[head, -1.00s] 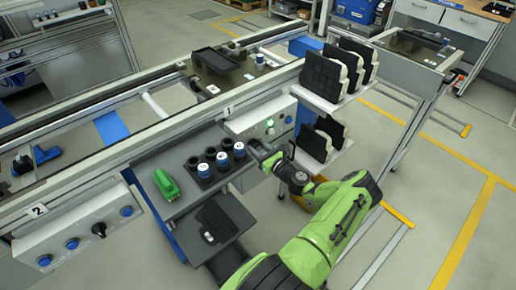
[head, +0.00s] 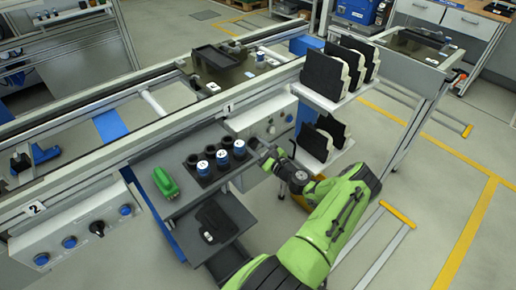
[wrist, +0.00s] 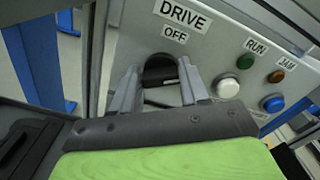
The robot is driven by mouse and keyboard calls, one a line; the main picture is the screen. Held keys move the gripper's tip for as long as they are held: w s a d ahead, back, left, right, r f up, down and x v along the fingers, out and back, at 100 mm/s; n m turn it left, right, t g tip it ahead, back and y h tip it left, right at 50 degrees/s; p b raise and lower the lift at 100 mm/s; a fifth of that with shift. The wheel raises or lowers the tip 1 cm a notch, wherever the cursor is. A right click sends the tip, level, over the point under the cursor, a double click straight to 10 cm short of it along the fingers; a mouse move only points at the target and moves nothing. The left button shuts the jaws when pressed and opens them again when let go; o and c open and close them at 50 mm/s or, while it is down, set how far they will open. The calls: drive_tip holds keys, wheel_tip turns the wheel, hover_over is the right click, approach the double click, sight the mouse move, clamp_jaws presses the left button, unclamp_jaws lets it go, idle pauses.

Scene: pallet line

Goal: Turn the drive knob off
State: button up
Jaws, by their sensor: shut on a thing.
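The black drive knob (wrist: 160,70) sits on the grey control panel (wrist: 205,45) under the labels DRIVE and OFF in the wrist view. My gripper (wrist: 158,88) is shut on it, one finger on each side. The knob's lower part and its pointer are hidden, so I cannot read its exact angle. The green RUN lamp (wrist: 246,61) looks dark. In the head view my gripper (head: 262,152) is at the panel marked 1 (head: 250,118), and the knob is hidden there.
An amber JAM lamp (wrist: 276,76), a white button (wrist: 228,89) and a blue button (wrist: 272,102) are right of the knob. A rack of black parts (head: 335,85) stands behind.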

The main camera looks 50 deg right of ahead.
drive_tip(key=n+b, duration=0.1)
drive_tip(key=n, duration=0.2)
drive_tip(key=n+b, duration=0.1)
drive_tip(key=n, duration=0.2)
drive_tip(key=shift+a+f, duration=0.1)
drive_tip(key=shift+f, duration=0.1)
drive_tip(key=n+b, duration=0.2)
drive_tip(key=n, duration=0.3)
drive_tip(key=shift+f, duration=0.1)
drive_tip(key=shift+n, duration=0.4)
drive_tip(key=o, duration=1.1)
drive_tip(key=shift+c, duration=0.2)
drive_tip(key=shift+s, duration=0.1)
drive_tip(key=p+v, duration=0.2)
drive_tip(key=v, duration=1.3)
drive_tip(key=shift+s+p, duration=0.3)
drive_tip(key=shift+p, duration=0.05)
drive_tip(key=shift+a, duration=0.1)
